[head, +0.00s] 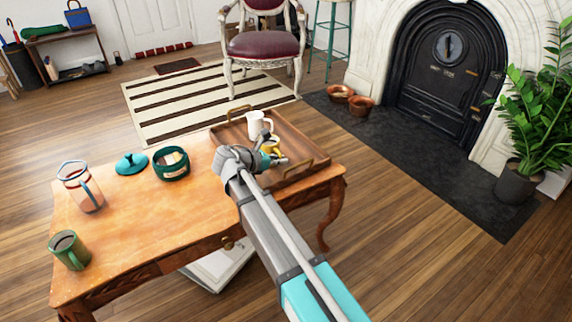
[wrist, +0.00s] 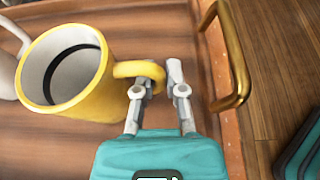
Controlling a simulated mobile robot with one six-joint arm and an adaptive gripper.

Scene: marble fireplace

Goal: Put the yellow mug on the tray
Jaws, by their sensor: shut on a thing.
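The yellow mug (head: 271,145) is in the head view at the far right of the table, partly hidden behind my gripper (head: 275,158). In the wrist view the yellow mug (wrist: 85,85) has its open rim toward the camera and its handle toward my gripper (wrist: 162,78). The gripper's fingers are shut on the handle. The wooden tray (head: 300,145) with brass handles lies under the mug, and its floor shows in the wrist view (wrist: 190,30). I cannot tell whether the mug's base touches the tray.
A white mug (head: 255,124) stands on the tray beside the yellow mug. A green mug (head: 68,250), glass pitcher (head: 80,186), teal lid (head: 132,163) and green pot (head: 172,164) stand on the table's left half. The table's middle is clear.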

